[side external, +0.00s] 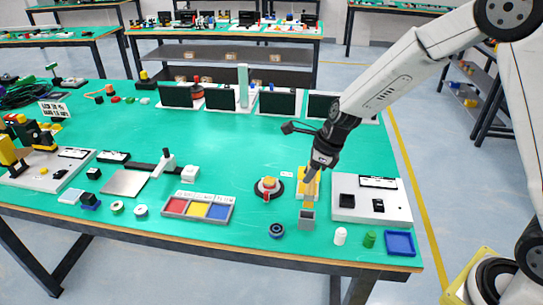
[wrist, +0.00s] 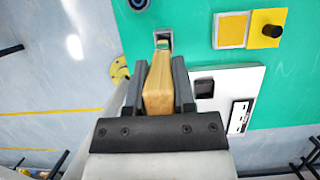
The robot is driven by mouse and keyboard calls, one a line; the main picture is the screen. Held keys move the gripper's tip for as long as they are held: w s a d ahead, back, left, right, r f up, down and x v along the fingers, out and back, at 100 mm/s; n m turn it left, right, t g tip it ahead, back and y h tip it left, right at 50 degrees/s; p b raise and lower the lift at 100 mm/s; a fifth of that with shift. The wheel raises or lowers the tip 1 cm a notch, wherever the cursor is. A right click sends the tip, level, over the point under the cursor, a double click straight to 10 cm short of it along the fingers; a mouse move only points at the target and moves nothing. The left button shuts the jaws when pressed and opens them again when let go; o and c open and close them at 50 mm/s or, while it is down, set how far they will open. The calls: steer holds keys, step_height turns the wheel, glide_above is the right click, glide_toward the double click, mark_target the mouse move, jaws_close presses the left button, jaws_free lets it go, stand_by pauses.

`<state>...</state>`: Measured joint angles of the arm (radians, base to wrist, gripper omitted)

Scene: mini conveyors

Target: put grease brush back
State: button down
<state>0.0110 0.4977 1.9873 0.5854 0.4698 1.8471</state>
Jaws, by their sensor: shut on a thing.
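The grease brush (wrist: 158,88) is a long tan piece between my fingers. In the wrist view its far end lines up with the small grey holder (wrist: 168,35); I cannot tell whether the end is inside it or just above. In the side view the grey holder (side external: 306,221) stands near the table's front edge. My gripper (side external: 312,176) points down just above and behind it. In the wrist view my gripper (wrist: 158,85) is shut on the brush. The fingers hide part of the brush, and its bristles cannot be made out.
A white box with dark parts (side external: 345,213) stands close right of the holder. A yellow board (side external: 314,188) lies behind it.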

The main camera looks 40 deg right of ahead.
mark_target(308, 193)
steer(key=shift+f, duration=3.95)
steer(key=shift+c, duration=2.2)
jaws_free()
steer(key=shift+r, duration=0.2)
steer(key=v, duration=1.1)
steer(key=shift+r, duration=0.4)
